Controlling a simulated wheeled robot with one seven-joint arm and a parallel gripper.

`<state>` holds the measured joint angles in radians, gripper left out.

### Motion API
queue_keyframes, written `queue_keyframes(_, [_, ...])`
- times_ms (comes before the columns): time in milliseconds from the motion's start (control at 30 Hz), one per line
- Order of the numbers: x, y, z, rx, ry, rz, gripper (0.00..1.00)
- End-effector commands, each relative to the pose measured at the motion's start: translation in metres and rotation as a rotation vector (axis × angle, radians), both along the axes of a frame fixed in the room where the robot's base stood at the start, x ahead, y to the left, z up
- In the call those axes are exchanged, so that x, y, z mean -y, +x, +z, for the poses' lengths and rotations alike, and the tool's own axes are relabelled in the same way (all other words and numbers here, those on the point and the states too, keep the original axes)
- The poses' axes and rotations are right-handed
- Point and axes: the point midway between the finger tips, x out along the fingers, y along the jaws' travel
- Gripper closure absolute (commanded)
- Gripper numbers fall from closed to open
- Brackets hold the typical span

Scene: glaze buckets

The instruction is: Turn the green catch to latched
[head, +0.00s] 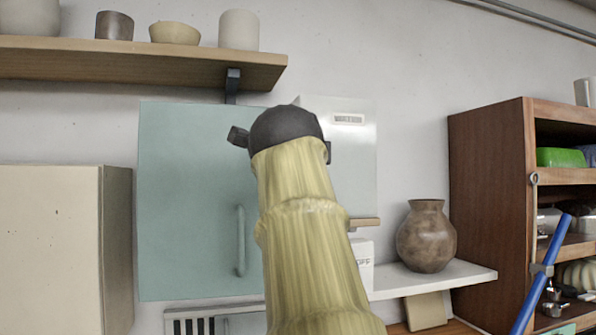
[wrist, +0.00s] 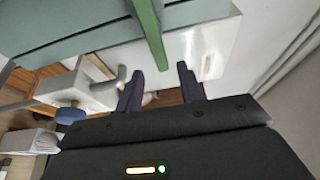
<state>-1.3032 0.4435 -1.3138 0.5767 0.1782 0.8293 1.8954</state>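The green catch (wrist: 149,32) shows in the wrist view as a long green bar coming down from the top edge, in front of the teal and white surfaces. My gripper (wrist: 161,72) has its two dark fingers apart, with a gap between them and nothing seen held. The lower end of the bar lies near the fingertips in the picture, over the gap. I cannot tell whether they touch. In the head view my arm covers the middle of the teal door (head: 185,200) and the edge of the white panel (head: 355,165); the catch and fingertips are hidden there.
A wooden shelf (head: 150,72) with pots hangs at upper left. A beige box (head: 50,250) stands at left. A brown vase (head: 427,236) sits on a white ledge (head: 400,283), and a brown shelf unit (head: 490,190) stands at right. Bare wall lies between panel and unit.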

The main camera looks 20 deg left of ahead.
Motion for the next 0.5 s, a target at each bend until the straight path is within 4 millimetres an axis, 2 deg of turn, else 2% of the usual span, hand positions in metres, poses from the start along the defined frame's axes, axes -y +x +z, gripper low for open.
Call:
queue_keyframes(33, [0.0, -0.011, -0.005, 0.003, 0.002, 0.005, 0.62])
queue_keyframes(300, [0.009, -0.063, -0.003, 0.003, 0.002, 0.005, 0.62])
queue_keyframes(500, [0.014, -0.095, -0.002, 0.001, 0.001, 0.003, 0.62])
